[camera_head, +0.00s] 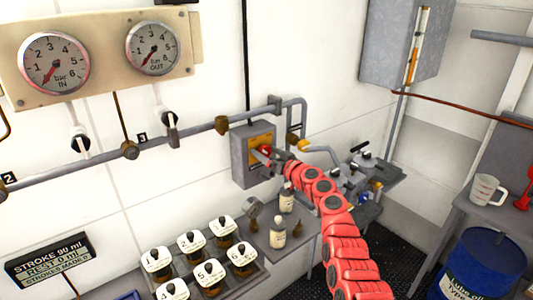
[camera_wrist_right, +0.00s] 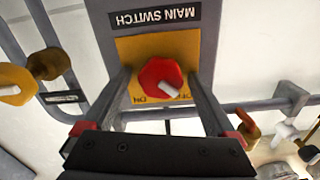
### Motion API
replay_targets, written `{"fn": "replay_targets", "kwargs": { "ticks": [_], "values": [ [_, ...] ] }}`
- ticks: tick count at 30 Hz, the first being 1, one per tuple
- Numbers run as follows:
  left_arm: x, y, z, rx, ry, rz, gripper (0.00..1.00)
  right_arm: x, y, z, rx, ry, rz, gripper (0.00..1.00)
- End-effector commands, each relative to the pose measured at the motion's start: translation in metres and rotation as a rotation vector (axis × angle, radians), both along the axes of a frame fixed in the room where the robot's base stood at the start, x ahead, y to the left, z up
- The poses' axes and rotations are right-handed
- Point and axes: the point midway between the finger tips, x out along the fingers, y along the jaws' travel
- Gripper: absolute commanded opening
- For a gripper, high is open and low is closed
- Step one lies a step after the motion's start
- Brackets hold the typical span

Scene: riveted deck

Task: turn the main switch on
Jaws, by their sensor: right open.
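The main switch is a grey box (camera_head: 240,165) on the wall with a yellow plate (camera_wrist_right: 128,52) and a red knob. In the right wrist view its label MAIN SWITCH (camera_wrist_right: 153,16) appears upside down. The red knob (camera_wrist_right: 160,78) has a white pointer (camera_wrist_right: 168,88) aimed toward the lower right, by the partly hidden OFF lettering. ON shows to its left. My right gripper (camera_wrist_right: 160,75) is open, one finger on each side of the knob; I cannot tell whether they touch it. In the head view my right gripper (camera_head: 271,156) is at the box front. My left gripper is not in view.
A grey pipe (camera_head: 190,137) with brass fittings runs along the wall left of the box. Two gauges (camera_head: 54,63) hang at the upper left. Bottles (camera_head: 278,234) and several white-topped jars (camera_head: 191,242) stand below. A blue drum (camera_head: 480,268) is at the lower right.

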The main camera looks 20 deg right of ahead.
Motion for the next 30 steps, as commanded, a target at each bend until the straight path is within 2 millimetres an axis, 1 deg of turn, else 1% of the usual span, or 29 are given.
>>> {"fn": "replay_targets", "kwargs": {
  "ticks": [2,3,5,6,8,9,11,12,16,23,30],
  "values": [
    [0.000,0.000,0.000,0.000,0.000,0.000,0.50,0.000,0.000,0.000,0.000,0.000,0.000,0.91],
    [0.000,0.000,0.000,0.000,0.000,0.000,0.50,0.000,0.000,0.000,0.000,0.000,0.000,0.84],
    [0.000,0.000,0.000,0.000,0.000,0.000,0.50,0.000,0.000,0.000,0.000,0.000,0.001,0.73],
    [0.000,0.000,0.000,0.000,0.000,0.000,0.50,0.000,0.000,0.000,0.000,0.000,0.001,0.66],
    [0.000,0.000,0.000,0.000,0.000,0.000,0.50,0.000,0.000,0.000,0.000,0.000,0.001,0.55],
    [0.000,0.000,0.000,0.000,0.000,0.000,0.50,0.000,0.000,0.000,0.000,0.001,0.001,0.48],
    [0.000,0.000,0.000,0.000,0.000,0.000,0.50,0.000,0.000,0.000,0.000,0.000,0.001,0.37],
    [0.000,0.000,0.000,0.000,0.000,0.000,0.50,0.000,0.000,0.000,0.000,0.001,0.001,0.30],
    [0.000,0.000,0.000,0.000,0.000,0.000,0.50,0.000,0.000,0.000,0.000,0.001,0.001,0.07],
    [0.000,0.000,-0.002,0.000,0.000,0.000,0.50,0.000,0.000,-0.001,0.015,0.006,0.001,0.06],
    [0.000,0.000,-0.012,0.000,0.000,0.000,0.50,0.000,0.000,-0.003,0.111,0.041,0.001,0.06]
  ]
}}
